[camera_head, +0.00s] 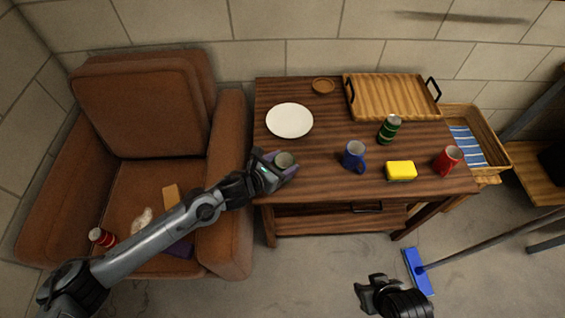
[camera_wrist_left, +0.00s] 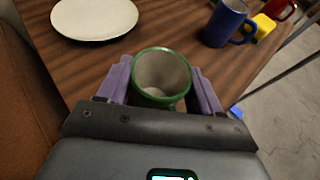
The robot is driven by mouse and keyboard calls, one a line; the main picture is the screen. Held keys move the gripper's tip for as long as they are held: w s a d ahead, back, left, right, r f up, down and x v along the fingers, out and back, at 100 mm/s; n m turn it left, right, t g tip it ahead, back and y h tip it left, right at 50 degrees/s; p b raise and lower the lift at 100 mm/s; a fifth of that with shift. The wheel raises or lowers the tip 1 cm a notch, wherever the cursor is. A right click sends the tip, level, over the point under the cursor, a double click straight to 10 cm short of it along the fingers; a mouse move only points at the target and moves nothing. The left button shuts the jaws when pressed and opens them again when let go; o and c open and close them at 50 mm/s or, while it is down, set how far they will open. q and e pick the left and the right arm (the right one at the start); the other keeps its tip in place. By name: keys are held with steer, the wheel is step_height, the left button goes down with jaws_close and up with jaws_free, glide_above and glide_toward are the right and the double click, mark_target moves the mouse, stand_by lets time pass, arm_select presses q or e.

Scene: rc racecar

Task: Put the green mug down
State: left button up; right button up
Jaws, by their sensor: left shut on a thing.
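The green mug (camera_wrist_left: 161,75) is between the purple fingers of my left gripper (camera_wrist_left: 161,90) in the left wrist view. Its green rim and pale inside face the camera. In the head view the mug (camera_head: 285,160) is over the left front part of the wooden table (camera_head: 320,165). My left gripper (camera_head: 278,168) is shut on it. I cannot tell whether the mug's base touches the tabletop. My right gripper (camera_head: 372,290) shows at the bottom of the head view, away from the table; its fingers are not clear.
A white plate (camera_head: 289,120) lies behind the mug. A blue mug (camera_head: 354,156), yellow sponge (camera_head: 401,171), red mug (camera_head: 447,159) and green can (camera_head: 389,129) stand to the right. A wooden tray (camera_head: 392,97) and small bowl (camera_head: 323,86) are at the back. The table between plate and blue mug is clear.

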arm_select(q)
steer(key=shift+f, duration=0.2)
steer(key=o, duration=1.2)
steer(key=shift+o, duration=0.2)
steer(key=shift+r, duration=0.1)
